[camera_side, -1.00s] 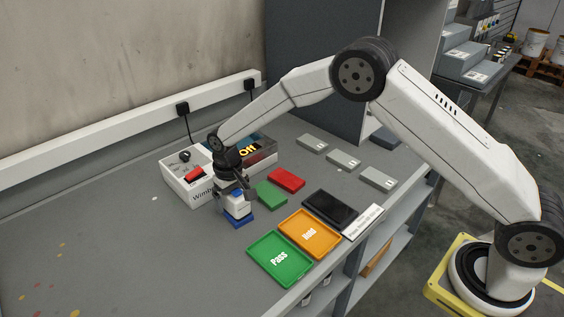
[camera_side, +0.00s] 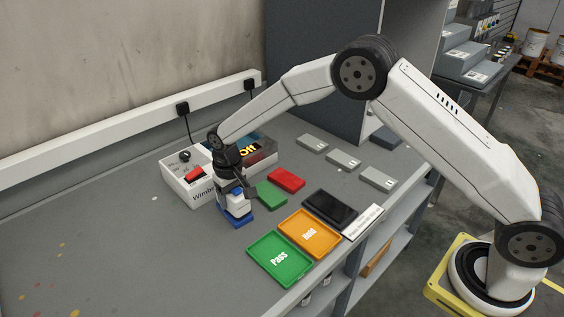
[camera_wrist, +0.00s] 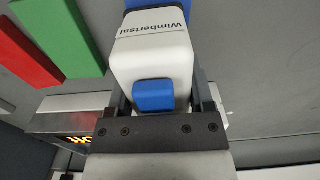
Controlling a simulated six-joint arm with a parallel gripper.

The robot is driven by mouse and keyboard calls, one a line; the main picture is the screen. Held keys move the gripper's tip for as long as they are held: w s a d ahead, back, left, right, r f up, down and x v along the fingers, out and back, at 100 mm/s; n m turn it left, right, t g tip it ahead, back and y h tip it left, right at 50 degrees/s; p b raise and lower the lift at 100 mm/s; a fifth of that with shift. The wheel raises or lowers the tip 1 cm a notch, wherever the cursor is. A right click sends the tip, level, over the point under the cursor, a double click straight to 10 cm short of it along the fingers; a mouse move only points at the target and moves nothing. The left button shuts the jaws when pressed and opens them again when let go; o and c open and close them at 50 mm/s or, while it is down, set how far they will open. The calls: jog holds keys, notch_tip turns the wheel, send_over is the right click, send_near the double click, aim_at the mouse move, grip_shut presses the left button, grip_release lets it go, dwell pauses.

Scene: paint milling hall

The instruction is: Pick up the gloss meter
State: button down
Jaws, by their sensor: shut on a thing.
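The gloss meter (camera_side: 237,204) is a white block with a blue button, on the bench in front of the white instrument box. A blue piece (camera_side: 237,222) shows at its foot; I cannot tell whether the two touch. My gripper (camera_side: 236,196) points down and is shut on the gloss meter from above. In the wrist view the gloss meter (camera_wrist: 152,58) sits between the two fingers of my gripper (camera_wrist: 158,98), with its "Wimbertsal" lettering and blue button facing the camera.
Green (camera_side: 268,196) and red (camera_side: 287,180) blocks lie to the right. Green "Pass" (camera_side: 261,246) and orange "Hold" (camera_side: 291,224) trays and a black tray (camera_side: 330,207) line the front edge.

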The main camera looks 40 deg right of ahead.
jog(key=shift+w+r, duration=0.1)
jog(key=shift+r, duration=0.7)
jog(key=s+r, duration=0.1)
jog(key=r, duration=0.1)
jog(key=s+r, duration=0.2)
jog(key=s+d+r, duration=0.1)
jog(key=r, duration=0.1)
jog(key=shift+s+r, duration=0.25)
jog(key=shift+r, duration=0.1)
jog(key=s+d+r, duration=0.2)
jog(key=s+r, duration=0.2)
jog(key=s, duration=0.5)
jog(key=shift+s+r, duration=0.15)
